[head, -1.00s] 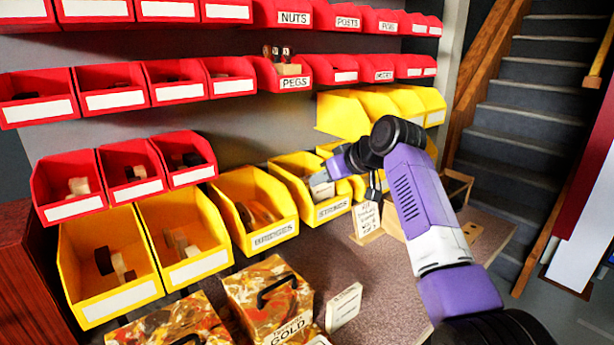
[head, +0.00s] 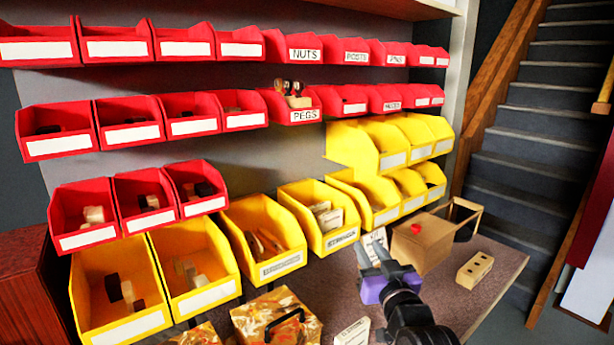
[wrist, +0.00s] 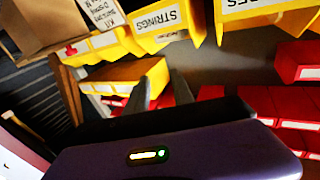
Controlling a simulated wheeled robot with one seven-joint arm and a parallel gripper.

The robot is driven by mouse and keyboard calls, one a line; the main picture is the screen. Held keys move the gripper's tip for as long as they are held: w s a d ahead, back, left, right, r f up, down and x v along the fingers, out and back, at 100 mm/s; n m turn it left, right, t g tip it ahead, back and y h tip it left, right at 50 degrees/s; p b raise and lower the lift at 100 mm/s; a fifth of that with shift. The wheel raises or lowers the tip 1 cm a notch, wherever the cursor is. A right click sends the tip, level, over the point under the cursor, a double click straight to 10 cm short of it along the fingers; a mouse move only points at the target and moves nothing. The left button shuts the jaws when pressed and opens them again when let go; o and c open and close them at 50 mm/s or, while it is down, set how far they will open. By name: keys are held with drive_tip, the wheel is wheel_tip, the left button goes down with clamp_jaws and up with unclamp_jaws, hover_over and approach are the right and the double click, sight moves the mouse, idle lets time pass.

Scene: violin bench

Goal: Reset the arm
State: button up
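The fingers point away from me, toward the yellow bins. In the wrist view, the two fingers of my gripper (wrist: 160,84) stand apart with nothing between them, so it is open and empty. It is clear of the bins, in front of the STRINGS bin (head: 343,238).
Red bins (head: 305,115) and yellow bins (head: 280,264) line the wall. A cardboard box (head: 424,246) and a wooden block with holes (head: 474,270) stand right of my gripper. A patterned box (head: 270,322) and white card (head: 352,334) lie left. Stairs (head: 535,150) rise at right.

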drive_tip(key=s+d+f+m+t+h+p, duration=0.15)
drive_tip(key=s+f, duration=0.25)
drive_tip(key=s, duration=0.8)
drive_tip(key=s+d+f+g+h+p, duration=0.1)
drive_tip(key=s+d+f, duration=0.2)
drive_tip(key=s, duration=0.9)
drive_tip(key=s+d+g+p, duration=0.1)
drive_tip(key=s+g+p, duration=0.2)
drive_tip(key=s, duration=2.9)
drive_tip(key=shift+s+d+r+g+p, duration=0.15)
drive_tip(key=shift+s+d+g+p, duration=0.2)
drive_tip(key=shift+g, duration=0.2)
drive_tip(key=shift+h, duration=0.25)
